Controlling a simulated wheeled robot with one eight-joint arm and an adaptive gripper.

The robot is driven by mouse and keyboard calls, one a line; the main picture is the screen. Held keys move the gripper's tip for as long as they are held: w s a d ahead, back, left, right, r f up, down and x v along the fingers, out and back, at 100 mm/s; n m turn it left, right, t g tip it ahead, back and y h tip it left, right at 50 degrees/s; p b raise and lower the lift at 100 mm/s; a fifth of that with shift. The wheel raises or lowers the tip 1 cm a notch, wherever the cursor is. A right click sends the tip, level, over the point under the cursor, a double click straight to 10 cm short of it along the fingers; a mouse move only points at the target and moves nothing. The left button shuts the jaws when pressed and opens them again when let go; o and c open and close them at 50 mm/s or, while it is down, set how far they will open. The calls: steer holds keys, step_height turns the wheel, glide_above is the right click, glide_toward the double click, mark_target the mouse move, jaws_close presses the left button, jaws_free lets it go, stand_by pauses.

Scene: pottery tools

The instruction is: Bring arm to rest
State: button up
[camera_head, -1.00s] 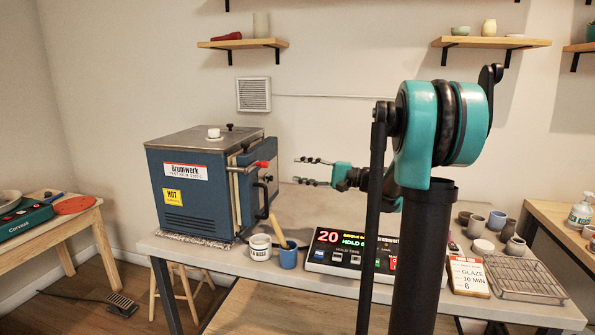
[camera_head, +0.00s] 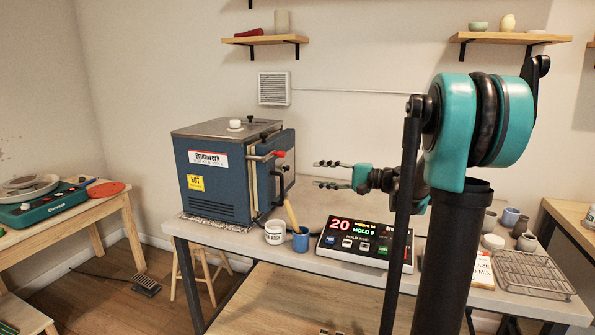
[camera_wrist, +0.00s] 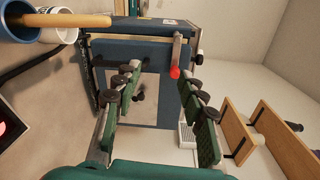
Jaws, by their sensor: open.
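My gripper (camera_head: 322,174) is open and empty, held in the air above the back of the table to the right of the kiln. Its two fingers point left towards the kiln, apart from it. In the wrist view my gripper (camera_wrist: 160,100) has its green fingers spread with nothing between them. My teal and black arm stands at the right in the head view and hides part of the table. The blue kiln (camera_head: 222,185) with a red-tipped handle stands on the table; its front (camera_wrist: 175,55) faces the wrist camera.
A white jar (camera_head: 275,233) and a blue cup (camera_head: 301,240) holding a wooden-handled tool stand before the kiln. A control panel (camera_head: 365,243) sits right of them. Several small pots and a wire rack (camera_head: 535,275) are at right. Wall shelves (camera_head: 265,40) hang above.

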steer(key=s+a+f+n+g+h, duration=0.15)
steer(key=s+f+h, duration=0.55)
steer(key=s+f, duration=0.75)
steer(key=s+d+f+n+h, duration=0.4)
steer(key=s+d+f+h, duration=0.5)
steer(key=s+d+f, duration=0.3)
step_height(320, 180, down, 2)
steer(key=shift+s+d+f, duration=0.25)
steer(key=shift+s+d, duration=0.05)
steer(key=shift+s, duration=0.5)
